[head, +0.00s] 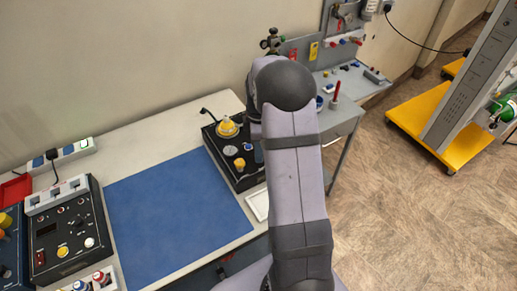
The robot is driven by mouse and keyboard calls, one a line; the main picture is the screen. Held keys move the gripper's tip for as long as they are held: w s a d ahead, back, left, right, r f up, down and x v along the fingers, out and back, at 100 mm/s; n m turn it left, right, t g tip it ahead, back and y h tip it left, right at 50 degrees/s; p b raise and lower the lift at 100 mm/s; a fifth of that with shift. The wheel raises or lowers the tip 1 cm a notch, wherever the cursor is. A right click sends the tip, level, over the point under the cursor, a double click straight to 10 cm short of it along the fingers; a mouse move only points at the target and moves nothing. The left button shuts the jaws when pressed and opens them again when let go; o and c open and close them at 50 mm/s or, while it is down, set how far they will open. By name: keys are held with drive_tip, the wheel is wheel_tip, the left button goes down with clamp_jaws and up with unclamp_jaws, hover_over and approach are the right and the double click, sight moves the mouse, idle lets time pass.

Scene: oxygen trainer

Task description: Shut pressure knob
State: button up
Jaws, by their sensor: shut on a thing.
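A black control panel (227,176) stands on the bench at the right end of the blue mat. On it are a yellow domed knob (227,127), a pale round dial (231,150) and a smaller yellow knob (239,164). Part of my gripper (255,131) shows at the panel's right side, left of my forearm. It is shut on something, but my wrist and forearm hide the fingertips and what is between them. A small blue part (259,154) shows just below the gripper. I cannot tell which control is the pressure knob.
The blue mat (170,212) is clear. A second black panel (67,230) and a power strip (62,155) are at the left. A white tray (258,205) lies by the bench's right edge. A grey side table (345,115) holds small parts behind my arm.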

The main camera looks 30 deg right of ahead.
drive_tip(key=shift+r+n, duration=0.1)
drive_tip(key=shift+n, duration=1.1)
drive_tip(key=o, duration=1.1)
drive_tip(key=shift+c, duration=0.2)
drive_tip(key=shift+r+b, duration=1.2)
drive_tip(key=shift+r, duration=2.45)
